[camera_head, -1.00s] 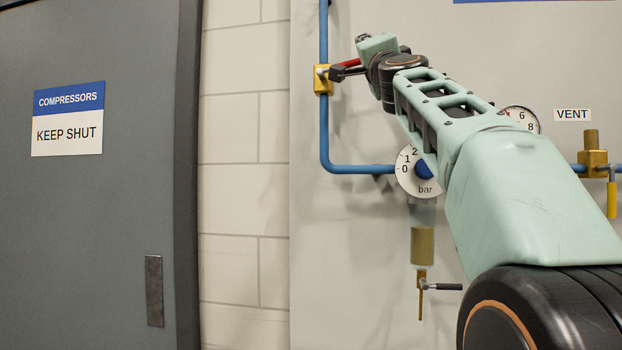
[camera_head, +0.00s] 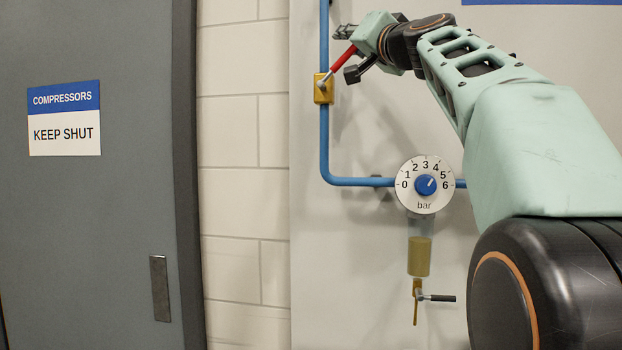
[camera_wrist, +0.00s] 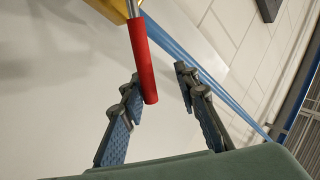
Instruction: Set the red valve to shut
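The red valve is a red lever (camera_head: 343,57) on a brass body (camera_head: 325,95) on the upright blue pipe. The lever tilts up and right from its pivot, at a slant to the pipe. My gripper (camera_head: 342,32) is at the lever's outer end, partly hidden by my wrist. In the wrist view, the red lever (camera_wrist: 142,55) comes down from the brass body (camera_wrist: 112,8). My gripper (camera_wrist: 160,76) shows its fingers apart there. The lever's end overlaps the left finger; I cannot tell whether they touch. The right finger is clear of it.
A pressure dial with a blue knob (camera_head: 425,185) sits on the pipe below right. Under it are a filter bowl (camera_head: 419,257) and a small black-handled drain tap (camera_head: 437,298). A grey door (camera_head: 110,220) marked "KEEP SHUT" stands at left. The wall right of the brass body is bare.

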